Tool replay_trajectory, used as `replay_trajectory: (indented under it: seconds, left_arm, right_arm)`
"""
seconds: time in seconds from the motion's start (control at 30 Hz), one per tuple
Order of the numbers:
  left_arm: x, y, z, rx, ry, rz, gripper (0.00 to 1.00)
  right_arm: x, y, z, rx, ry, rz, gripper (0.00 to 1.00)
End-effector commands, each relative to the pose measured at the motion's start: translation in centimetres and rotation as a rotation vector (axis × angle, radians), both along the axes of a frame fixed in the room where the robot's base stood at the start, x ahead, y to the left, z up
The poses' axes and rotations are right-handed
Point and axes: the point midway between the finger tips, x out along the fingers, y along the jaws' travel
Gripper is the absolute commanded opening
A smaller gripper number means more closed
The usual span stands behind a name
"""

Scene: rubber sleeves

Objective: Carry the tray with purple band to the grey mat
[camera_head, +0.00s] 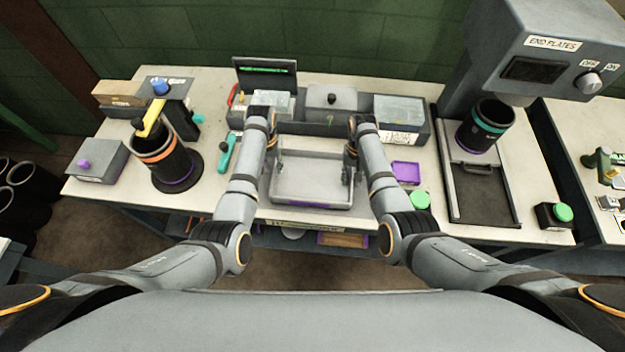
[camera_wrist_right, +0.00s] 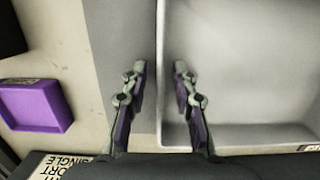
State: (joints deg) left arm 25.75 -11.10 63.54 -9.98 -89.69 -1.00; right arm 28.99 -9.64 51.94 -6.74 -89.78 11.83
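The light grey tray (camera_head: 312,184) stands in the middle of the table, with a short purple band low on its near side. It looks empty; its side wall and floor also show in the right wrist view (camera_wrist_right: 245,70). A darker grey flat strip (camera_wrist_right: 112,45) lies beside the wall there, perhaps the grey mat; I cannot tell its full outline. My right gripper (camera_wrist_right: 158,70) is open, one finger on each side of the tray's wall, with gaps to it. My left gripper (camera_head: 279,152) is at the tray's left side; its fingers are too small to read.
A purple dish (camera_head: 406,172) and a green-capped jar (camera_head: 420,200) stand right of the tray. A teal-handled tool (camera_head: 229,152) lies to its left. Grey boxes (camera_head: 331,102) line the back. A black sleeve with an orange band (camera_head: 166,160) stands at left, a press (camera_head: 482,150) at right.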

Motion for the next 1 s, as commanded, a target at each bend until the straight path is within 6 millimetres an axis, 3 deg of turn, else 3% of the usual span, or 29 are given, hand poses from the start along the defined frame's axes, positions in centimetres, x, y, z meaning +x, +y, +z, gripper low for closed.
replay_trajectory:
  seconds: [0.1, 0.3, 0.43, 0.67, 0.77, 1.0]
  left_arm:
    - [0.1, -0.1, 3.1, -0.001, -0.005, 0.0, 0.28]
    - [0.1, 0.0, 7.0, 0.0, -0.002, 0.0, 0.28]
    - [0.0, 0.0, 8.2, 0.0, -0.001, 0.0, 0.28]
    - [0.0, 0.0, 8.4, 0.0, 0.001, 0.0, 0.28]
    - [0.0, 0.0, 8.4, 0.0, 0.0, 0.0, 0.28]
    - [0.0, 0.0, 8.4, 0.0, 0.0, 0.0, 0.28]
  right_arm:
    - [0.0, 0.0, 0.0, 0.0, 0.0, 0.0, 0.28]
    - [0.0, 0.0, 0.0, 0.0, 0.0, 0.0, 0.28]
    - [0.0, 0.0, 0.0, 0.0, 0.0, 0.0, 0.28]
    - [0.1, 0.0, 0.4, 0.0, -0.001, 0.0, 0.28]
    - [0.4, 0.0, 2.0, 0.001, -0.004, 0.0, 0.28]
    - [1.3, -0.1, 7.8, 0.0, -0.005, 0.0, 0.28]
